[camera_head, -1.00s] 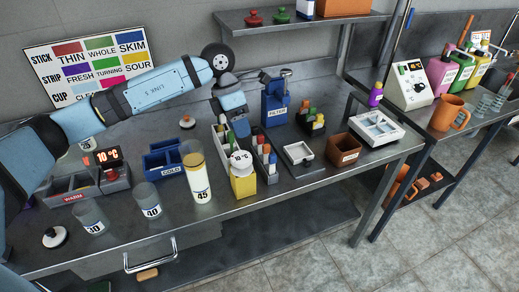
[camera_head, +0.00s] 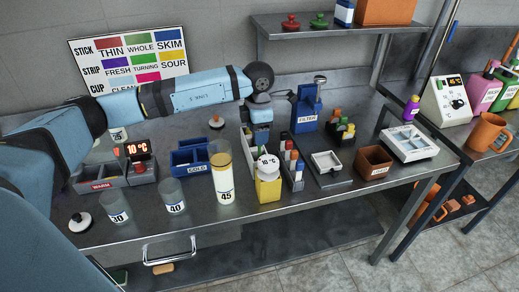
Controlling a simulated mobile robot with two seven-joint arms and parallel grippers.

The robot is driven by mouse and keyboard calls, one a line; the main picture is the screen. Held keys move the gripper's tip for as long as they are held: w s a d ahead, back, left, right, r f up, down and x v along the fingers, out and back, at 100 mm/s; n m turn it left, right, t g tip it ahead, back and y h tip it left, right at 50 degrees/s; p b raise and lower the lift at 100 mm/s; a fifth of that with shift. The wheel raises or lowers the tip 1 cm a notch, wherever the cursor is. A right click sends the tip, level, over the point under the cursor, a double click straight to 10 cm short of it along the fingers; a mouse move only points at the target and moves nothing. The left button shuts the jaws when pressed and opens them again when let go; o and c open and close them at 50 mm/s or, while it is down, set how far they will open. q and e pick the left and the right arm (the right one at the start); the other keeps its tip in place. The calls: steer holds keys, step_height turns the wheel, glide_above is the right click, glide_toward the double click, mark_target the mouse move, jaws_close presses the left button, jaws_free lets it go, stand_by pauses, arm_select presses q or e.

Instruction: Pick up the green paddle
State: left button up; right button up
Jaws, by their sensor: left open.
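I cannot pick out a green paddle for certain. My left gripper (camera_head: 260,140) points down over the narrow grey bin (camera_head: 247,150), behind the yellow-and-white jar (camera_head: 268,178). It is open; its fingertips and what lies between them are largely hidden. Right of the jar, a grey rack (camera_head: 299,182) holds several pieces with red, white and blue ends. A black holder (camera_head: 349,137) farther right has small orange, green and yellow tops. My right gripper does not show.
The blue filter box (camera_head: 305,112) stands close right of my left gripper. Glasses marked 30 (camera_head: 117,208), 40 (camera_head: 173,196) and 45 (camera_head: 222,180) stand near the front edge. A white tray (camera_head: 325,160) and brown box (camera_head: 373,163) are to the right.

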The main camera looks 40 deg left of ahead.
mark_target(259, 154)
arm_select(q)
step_height(259, 154, down, 5)
steer(key=shift+s+r, duration=0.1)
steer(key=shift+r, duration=0.1)
jaws_close()
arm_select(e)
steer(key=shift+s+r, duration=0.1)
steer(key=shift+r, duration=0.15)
arm_select(q)
steer(key=shift+r, duration=0.1)
